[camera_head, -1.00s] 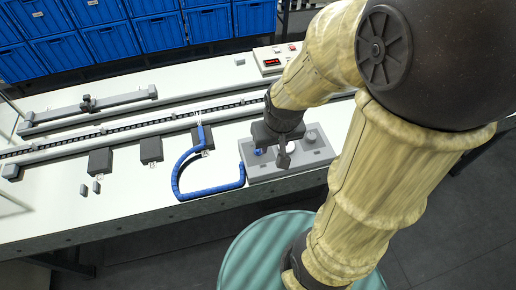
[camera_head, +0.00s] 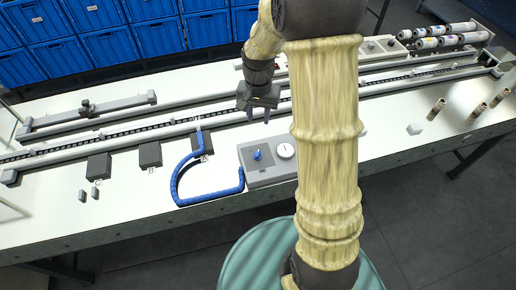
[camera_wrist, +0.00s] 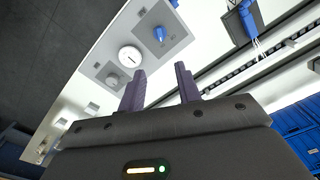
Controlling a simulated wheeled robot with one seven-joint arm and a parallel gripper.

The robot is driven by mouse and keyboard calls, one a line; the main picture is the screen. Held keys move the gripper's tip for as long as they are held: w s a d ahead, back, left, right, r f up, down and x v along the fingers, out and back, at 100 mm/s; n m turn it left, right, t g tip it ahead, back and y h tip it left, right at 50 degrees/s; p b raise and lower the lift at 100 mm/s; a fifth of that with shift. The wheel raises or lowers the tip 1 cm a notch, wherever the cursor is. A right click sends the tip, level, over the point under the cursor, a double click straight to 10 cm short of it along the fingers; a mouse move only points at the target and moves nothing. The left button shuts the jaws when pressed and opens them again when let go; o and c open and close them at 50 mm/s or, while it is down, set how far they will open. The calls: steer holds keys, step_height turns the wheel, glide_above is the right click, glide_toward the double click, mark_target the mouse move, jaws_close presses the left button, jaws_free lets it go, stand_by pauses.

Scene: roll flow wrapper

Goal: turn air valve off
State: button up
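The air valve is a small blue knob (camera_head: 257,155) on a grey panel (camera_head: 262,176) at the front of the white table. A round white gauge (camera_head: 286,151) sits just right of it. In the wrist view, the knob (camera_wrist: 160,33) shows upright on its square plate, with the gauge (camera_wrist: 130,57) beside it. My gripper (camera_head: 258,115) is above the table, farther back than the panel, with its fingers pointing down. The wrist view shows the two dark purple fingers (camera_wrist: 161,68) apart, with nothing between them. My gripper does not touch the knob.
A blue hose (camera_head: 176,180) curves from the panel's left side to a dark block (camera_head: 202,144). A long conveyor rail (camera_head: 90,144) runs behind. Film rolls (camera_head: 440,36) lie at the back right, and several small cylinders (camera_head: 436,108) stand at right. Blue crates (camera_head: 110,44) line the back.

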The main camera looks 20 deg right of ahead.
mark_target(258, 151)
steer(key=shift+w, duration=0.15)
steer(key=shift+f, duration=0.15)
step_height(258, 151, down, 17)
steer(key=shift+f+p, duration=0.15)
steer(key=shift+p, duration=1.05)
jaws_close()
